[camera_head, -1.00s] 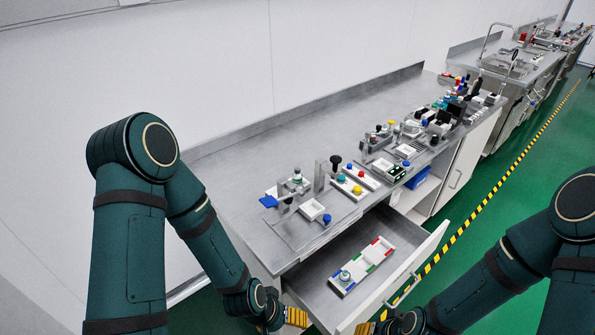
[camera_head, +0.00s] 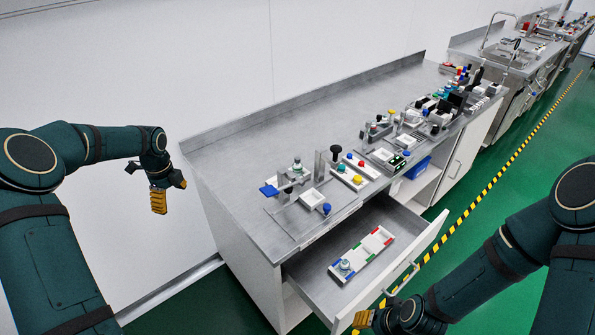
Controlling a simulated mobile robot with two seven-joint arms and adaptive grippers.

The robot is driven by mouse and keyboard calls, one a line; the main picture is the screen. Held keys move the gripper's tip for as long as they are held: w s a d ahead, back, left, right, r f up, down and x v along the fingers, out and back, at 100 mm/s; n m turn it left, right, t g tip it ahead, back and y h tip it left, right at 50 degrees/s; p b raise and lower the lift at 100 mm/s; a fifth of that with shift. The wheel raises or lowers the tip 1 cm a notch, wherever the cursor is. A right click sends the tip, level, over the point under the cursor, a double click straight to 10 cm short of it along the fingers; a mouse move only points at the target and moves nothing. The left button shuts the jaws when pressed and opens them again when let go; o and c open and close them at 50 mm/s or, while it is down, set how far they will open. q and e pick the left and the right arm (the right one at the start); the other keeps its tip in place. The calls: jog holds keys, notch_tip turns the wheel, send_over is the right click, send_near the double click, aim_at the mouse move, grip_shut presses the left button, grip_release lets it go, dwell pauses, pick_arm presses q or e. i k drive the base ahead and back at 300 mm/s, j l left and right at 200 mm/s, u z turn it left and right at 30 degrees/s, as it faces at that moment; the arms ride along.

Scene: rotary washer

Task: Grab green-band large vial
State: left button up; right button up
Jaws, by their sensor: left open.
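A small vial (camera_head: 297,164) with a greenish top stands on a fixture at the near left of the bench. Another small vial-like piece (camera_head: 344,265) with a pale top sits in the left compartment of a white tray (camera_head: 375,243) inside the open drawer. The tray has blue, green and red marks. Band colours on both vials are too small to tell. My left gripper (camera_head: 159,202) is open and empty, pointing down, left of the bench and apart from it. My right gripper (camera_head: 363,319) is at the bottom near the drawer front; its jaws are not clear.
The drawer (camera_head: 419,253) is pulled out under the bench (camera_head: 232,165). A blue block, a small white tray (camera_head: 312,198) and a blue-topped piece (camera_head: 326,209) lie near the bench front. Several coloured items crowd the bench's right half. Its back left is clear.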

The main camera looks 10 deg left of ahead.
aim_at(296, 167)
jog(key=i+l, duration=1.15)
jog(key=l, duration=0.25)
